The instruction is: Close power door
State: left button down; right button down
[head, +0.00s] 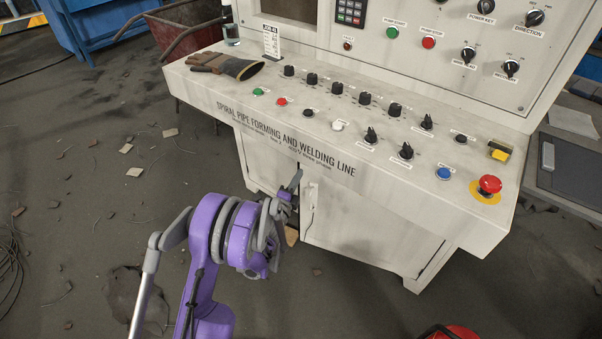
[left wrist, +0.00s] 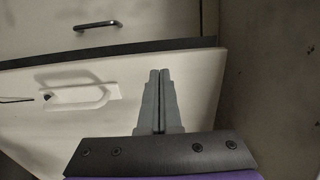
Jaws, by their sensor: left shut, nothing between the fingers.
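The light grey cabinet door (head: 311,212) is under the front of the control console, partly hidden by my left arm. It has a pale handle plate, and in the left wrist view the door (left wrist: 105,82) fills the middle, tilted, with a dark strip along its top edge. It looks ajar, but how far I cannot tell. My left gripper (head: 296,182) is by the cabinet front, close to the door's handle side. In the left wrist view its fingers (left wrist: 159,75) are together and empty, in front of the door panel. Contact cannot be told. My right gripper is out of view.
The console top (head: 330,110) overhangs the cabinet, with knobs, buttons, a red emergency stop (head: 489,186) and gloves (head: 226,66). A dark handle (left wrist: 97,25) sits on a panel above the door. Rubble litters the floor at left. A red object (head: 450,332) is at the bottom edge.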

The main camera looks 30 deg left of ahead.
pick_arm(q)
jog(key=w, duration=0.2)
jog(key=shift+w+a, duration=0.25)
jog(key=shift+w, duration=0.05)
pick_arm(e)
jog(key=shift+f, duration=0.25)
